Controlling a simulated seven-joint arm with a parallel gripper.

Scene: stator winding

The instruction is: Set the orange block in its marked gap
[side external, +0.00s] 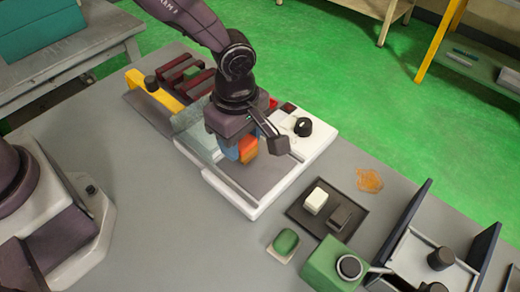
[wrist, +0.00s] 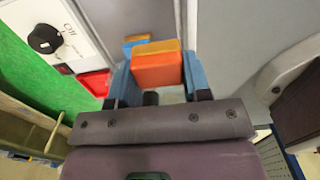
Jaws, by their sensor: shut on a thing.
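The orange block (wrist: 157,71) is held between the two blue fingers of my gripper (wrist: 158,65) in the wrist view. In the side view my gripper (side external: 240,146) is over the grey bed of the white machine, and the orange block (side external: 248,152) shows at its fingers. A blue piece with an orange-yellow top (wrist: 137,40) lies just beyond the block in the wrist view. I cannot make out the marked gap; the gripper and block cover that area. Whether the block touches the bed is unclear.
The white machine (side external: 232,203) has a black knob (side external: 303,126) and a clear guard (side external: 190,115) beside my gripper. A dark tray (side external: 318,228) holds a white block (side external: 315,201) and a dark block (side external: 340,217). A green block (side external: 286,242) and green box (side external: 325,268) stand nearer.

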